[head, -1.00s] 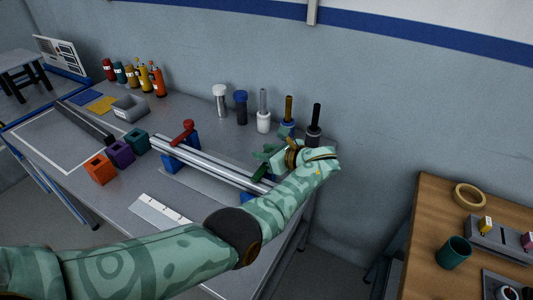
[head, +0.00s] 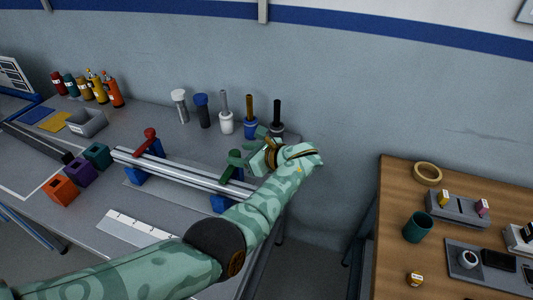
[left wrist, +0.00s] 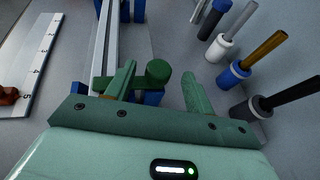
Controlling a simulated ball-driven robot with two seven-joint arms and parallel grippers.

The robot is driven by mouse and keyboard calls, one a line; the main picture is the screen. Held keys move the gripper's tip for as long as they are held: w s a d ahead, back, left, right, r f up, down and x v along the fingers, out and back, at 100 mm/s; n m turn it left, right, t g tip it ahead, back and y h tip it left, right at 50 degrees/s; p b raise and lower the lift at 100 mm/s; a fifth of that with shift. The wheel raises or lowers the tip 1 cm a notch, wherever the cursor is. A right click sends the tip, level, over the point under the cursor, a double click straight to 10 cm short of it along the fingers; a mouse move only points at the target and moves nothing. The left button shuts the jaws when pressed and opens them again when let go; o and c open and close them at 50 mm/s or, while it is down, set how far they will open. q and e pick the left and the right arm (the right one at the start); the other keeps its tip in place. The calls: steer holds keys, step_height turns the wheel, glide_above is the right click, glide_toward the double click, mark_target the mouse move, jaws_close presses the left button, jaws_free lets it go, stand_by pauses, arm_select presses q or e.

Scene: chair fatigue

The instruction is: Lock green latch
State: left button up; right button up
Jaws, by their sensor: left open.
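The green latch (head: 235,159) sits on a blue block (head: 222,202) at the right end of a fixture that holds long silver rails (head: 180,172). Its lever stands raised, tilted, with a round knob on top. In the left wrist view the green knob (left wrist: 157,72) shows between my two fingers, with the lever partly hidden by the left finger. My left gripper (head: 256,148) is open just right of the latch, its fingers pointing at it. I cannot tell whether a finger touches it. My right gripper is not in view.
A red latch (head: 148,136) stands raised at the rails' left end. Several upright tools, including a blue-based one (head: 250,128), stand close behind my gripper. A white ruler (head: 140,228) lies in front. A wooden table (head: 395,195) stands apart at the right.

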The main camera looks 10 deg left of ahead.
arm_select(q)
steer(key=v, duration=1.1)
steer(key=shift+d, duration=0.2)
steer(key=shift+d, duration=0.1)
